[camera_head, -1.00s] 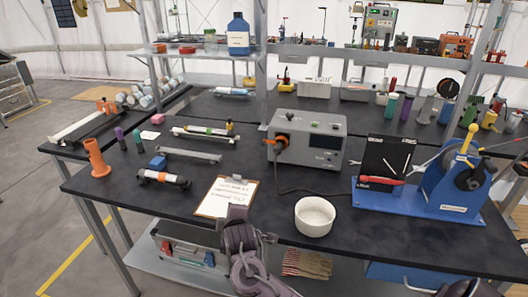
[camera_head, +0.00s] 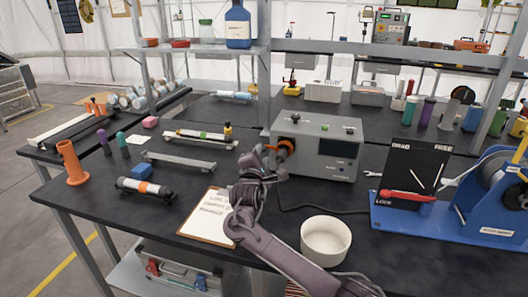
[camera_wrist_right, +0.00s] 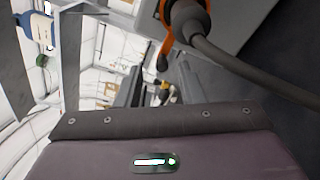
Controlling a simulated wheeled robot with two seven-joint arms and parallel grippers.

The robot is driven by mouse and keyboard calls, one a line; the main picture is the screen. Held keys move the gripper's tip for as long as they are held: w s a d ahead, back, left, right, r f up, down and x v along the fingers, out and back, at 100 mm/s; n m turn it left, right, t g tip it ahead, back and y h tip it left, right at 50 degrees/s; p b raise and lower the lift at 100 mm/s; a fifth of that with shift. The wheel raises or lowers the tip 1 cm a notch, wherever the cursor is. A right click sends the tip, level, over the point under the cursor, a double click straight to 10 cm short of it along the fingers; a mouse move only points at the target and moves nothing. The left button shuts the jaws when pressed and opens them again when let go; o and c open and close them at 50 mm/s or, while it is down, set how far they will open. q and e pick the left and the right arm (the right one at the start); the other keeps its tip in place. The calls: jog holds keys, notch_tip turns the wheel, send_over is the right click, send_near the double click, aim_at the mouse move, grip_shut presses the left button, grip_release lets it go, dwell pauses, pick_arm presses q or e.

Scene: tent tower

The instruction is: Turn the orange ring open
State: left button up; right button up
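The orange ring (camera_head: 286,147) is on the left part of the front of a grey box-shaped device (camera_head: 326,152) on the black bench. In the right wrist view the orange ring (camera_wrist_right: 165,42) shows at the top, with a dark plug and thick cable at its centre. My right gripper (camera_head: 275,150) is beside the ring, at its left in the head view; its fingertips are hard to make out there. In the right wrist view my right gripper (camera_wrist_right: 160,88) has its two fingers apart, with nothing held between them. I cannot tell if it touches the ring. My left gripper is out of view.
A clipboard (camera_head: 207,222) lies left of my right arm, and a white bowl (camera_head: 325,240) stands right of it. A blue reel stand (camera_head: 430,215) is at the right. Dark cable runs over the bench from the device. A shelf post stands behind the device.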

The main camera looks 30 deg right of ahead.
aim_at(264, 151)
jog(key=x, duration=0.2)
jog(key=shift+w+d+f, duration=0.1)
jog(key=shift+w+d, duration=0.55)
jog(key=shift+w, duration=0.05)
jog(key=c, duration=0.7)
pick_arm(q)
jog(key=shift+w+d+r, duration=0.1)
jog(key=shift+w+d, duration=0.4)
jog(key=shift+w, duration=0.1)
pick_arm(e)
grip_shut()
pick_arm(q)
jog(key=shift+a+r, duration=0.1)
